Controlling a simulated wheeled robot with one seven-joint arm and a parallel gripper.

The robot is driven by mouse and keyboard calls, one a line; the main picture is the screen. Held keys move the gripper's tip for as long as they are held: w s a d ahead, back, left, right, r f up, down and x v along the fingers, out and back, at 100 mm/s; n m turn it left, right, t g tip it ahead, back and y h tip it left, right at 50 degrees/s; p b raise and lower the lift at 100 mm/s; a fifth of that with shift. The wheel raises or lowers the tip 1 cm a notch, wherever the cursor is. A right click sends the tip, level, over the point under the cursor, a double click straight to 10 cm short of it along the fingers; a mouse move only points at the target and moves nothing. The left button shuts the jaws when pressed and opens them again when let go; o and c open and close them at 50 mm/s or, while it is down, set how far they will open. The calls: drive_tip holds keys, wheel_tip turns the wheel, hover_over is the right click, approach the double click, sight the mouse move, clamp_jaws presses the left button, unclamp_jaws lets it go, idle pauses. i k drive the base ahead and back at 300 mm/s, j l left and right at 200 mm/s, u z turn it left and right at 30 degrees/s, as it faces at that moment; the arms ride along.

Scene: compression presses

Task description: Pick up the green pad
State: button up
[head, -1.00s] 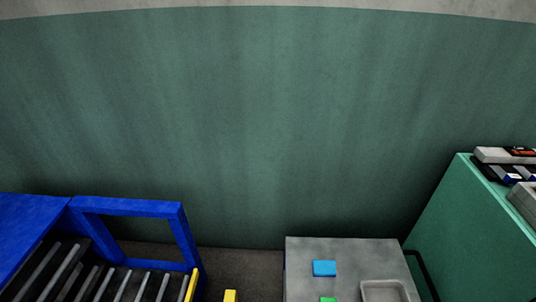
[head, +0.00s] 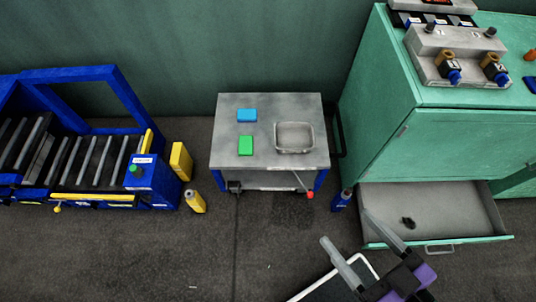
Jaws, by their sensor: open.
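The green pad (head: 246,146) lies flat on the grey top of a small cart (head: 225,118), towards its front left. A blue pad (head: 247,115) lies just behind it, apart from it. My gripper (head: 356,241) is at the lower right, with two long grey fingers spread apart and nothing between them. It is well to the right of and nearer than the cart, apart from the green pad. Nothing hides the green pad.
A grey tray (head: 294,138) sits on the cart's right side. A green cabinet (head: 385,110) with an open drawer (head: 425,210) stands at the right. A blue roller conveyor (head: 85,198) is at the left, with a yellow bottle (head: 195,201) nearby. Floor before the cart is clear.

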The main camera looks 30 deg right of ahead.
sight(246, 145)
drive_tip(key=k, duration=0.1)
drive_tip(key=i+j, duration=1.4)
drive_tip(key=i, duration=0.15)
